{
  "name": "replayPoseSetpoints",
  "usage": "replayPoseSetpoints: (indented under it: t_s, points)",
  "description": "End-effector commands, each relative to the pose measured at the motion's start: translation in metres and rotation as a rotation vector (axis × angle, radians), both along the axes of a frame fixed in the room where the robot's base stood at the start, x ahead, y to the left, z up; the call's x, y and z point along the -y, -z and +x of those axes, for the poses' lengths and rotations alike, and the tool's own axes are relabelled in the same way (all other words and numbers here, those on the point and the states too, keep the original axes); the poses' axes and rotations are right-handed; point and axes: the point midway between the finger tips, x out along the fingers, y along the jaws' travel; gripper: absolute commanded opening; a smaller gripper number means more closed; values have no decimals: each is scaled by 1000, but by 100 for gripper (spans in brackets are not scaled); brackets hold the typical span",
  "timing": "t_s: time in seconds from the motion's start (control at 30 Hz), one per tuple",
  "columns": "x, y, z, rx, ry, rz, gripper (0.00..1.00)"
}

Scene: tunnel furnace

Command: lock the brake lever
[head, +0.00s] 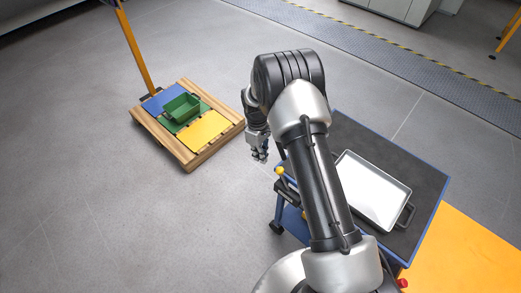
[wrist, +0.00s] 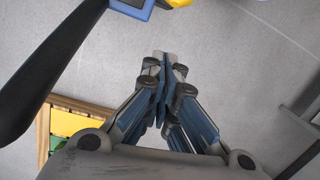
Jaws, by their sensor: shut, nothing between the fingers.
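A lever with a yellow ball knob (head: 279,171) sticks out at the near left side of the blue-framed cart (head: 432,159) in the head view. It looks like the brake lever; its lower part is partly hidden by my arm. My gripper (head: 261,155) is shut and empty, pointing down just left of and beyond the knob, apart from it in the picture. In the wrist view my gripper's fingertips (wrist: 166,58) meet over grey floor. A yellow part (wrist: 179,3) beside a blue-edged piece is cut off at the top; I cannot tell if it is the knob.
A grey tray (head: 407,187) with a white inside sits on the cart's dark top. A wooden pallet (head: 193,163) with coloured panels and a green crate (head: 182,107) lies at left. An orange surface (head: 465,262) is lower right. Open floor lies between pallet and cart.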

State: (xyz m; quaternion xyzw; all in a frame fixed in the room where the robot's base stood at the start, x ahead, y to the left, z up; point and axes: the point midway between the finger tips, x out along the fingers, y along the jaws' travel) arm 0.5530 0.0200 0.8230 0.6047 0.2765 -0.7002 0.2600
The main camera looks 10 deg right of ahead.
Motion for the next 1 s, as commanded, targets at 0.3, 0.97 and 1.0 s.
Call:
replayPoseSetpoints:
  t_s: [0.3, 0.97, 1.0]
  points:
    - [17, 23, -19, 2, 4, 0, 0]
    - [28, 15, -28, 6, 1, 3, 0]
    - [28, 15, -26, 11, 2, 7, 0]
